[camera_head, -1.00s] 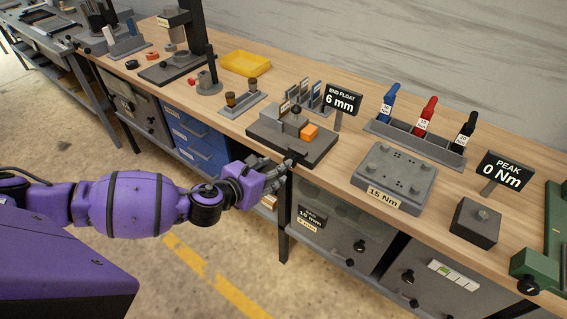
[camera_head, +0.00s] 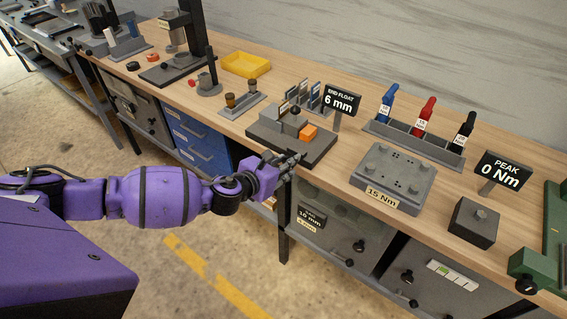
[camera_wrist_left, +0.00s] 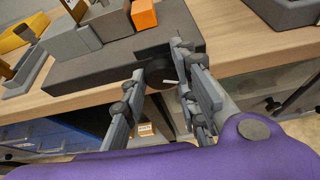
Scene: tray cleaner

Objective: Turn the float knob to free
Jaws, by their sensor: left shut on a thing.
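The end float fixture (camera_head: 318,150) is a dark grey block with grey pieces and an orange block (camera_head: 308,132) on top, near the table's front edge. In the left wrist view, the float knob (camera_wrist_left: 157,76) is a dark round knob with a white pointer line on the fixture's front face (camera_wrist_left: 95,69). My left gripper (camera_head: 287,160) is at that front face. In the left wrist view its fingers (camera_wrist_left: 163,72) are on either side of the knob, shut on it. In the head view the gripper hides the knob. My right gripper is out of view.
An END FLOAT 6 mm sign (camera_head: 341,100) stands behind the fixture. A grey 15 Nm block (camera_head: 394,178) is to its right. A rack with blue, red and black handles (camera_head: 425,146) stands behind that.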

